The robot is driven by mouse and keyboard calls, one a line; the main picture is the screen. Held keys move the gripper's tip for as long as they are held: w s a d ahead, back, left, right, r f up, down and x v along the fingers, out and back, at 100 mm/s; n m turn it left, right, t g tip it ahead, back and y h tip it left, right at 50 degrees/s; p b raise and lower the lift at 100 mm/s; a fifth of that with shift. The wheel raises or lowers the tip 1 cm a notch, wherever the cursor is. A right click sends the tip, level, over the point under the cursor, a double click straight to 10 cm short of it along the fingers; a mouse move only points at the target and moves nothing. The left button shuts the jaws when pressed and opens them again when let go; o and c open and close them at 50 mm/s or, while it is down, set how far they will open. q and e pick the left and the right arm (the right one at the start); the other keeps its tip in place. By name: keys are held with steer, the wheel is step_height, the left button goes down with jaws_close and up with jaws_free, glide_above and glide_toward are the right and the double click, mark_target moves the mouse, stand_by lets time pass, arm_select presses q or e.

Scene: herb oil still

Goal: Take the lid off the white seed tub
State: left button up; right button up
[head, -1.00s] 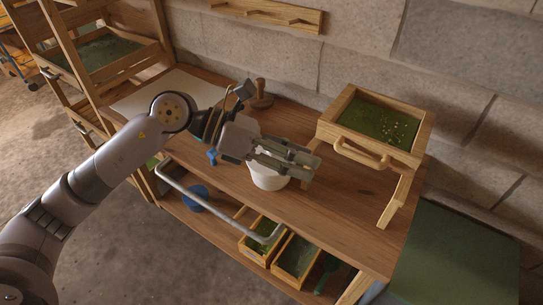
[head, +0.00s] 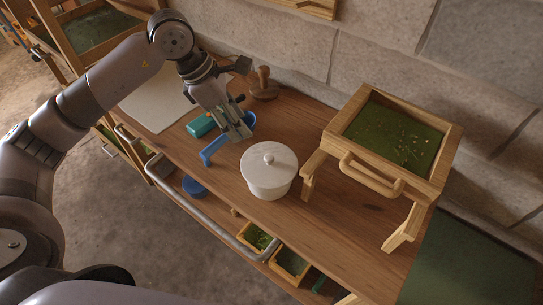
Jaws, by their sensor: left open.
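The white seed tub (head: 268,190) stands on the wooden bench top, right of the picture's middle line of tools. Its white lid (head: 284,160) sits on top, with a small round knob in its centre. My left gripper (head: 240,134) is open and points down to the left of the tub, apart from it. It is over a blue tool (head: 213,150) lying on the bench and hides part of it. I cannot tell whether the fingers touch the blue tool. My right gripper is not in view.
A wooden sieve frame (head: 366,176) on legs stands right of the tub. A teal block (head: 201,125), a wooden stamp (head: 264,84) and a pale sheet (head: 158,101) lie left and behind. A metal rail (head: 205,222) runs along the front. The bench right of the tub is partly clear.

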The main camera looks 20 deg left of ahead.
arm_select(q)
steer(key=p, duration=0.2)
glide_toward(269, 157)
step_height(269, 157, down, 2)
steer(key=shift+d+f, duration=0.15)
steer(key=shift+f, duration=0.05)
steer(key=shift+d+f+p, duration=0.2)
steer(key=shift+f+p, duration=0.15)
steer(key=shift+f, duration=0.25)
steer(key=shift+d+f, duration=0.15)
steer(key=p+x, duration=0.1)
steer(key=x, duration=0.2)
steer(key=p+x, duration=0.1)
steer(key=shift+w+d+f+p, duration=0.1)
steer(key=shift+w+d+p, duration=0.15)
steer(key=shift+w+p, duration=0.05)
steer(key=shift+f, duration=0.15)
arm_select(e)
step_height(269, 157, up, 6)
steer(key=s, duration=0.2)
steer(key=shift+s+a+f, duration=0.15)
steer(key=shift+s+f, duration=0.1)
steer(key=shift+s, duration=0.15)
arm_select(q)
steer(key=shift+c, duration=0.6)
jaws_close()
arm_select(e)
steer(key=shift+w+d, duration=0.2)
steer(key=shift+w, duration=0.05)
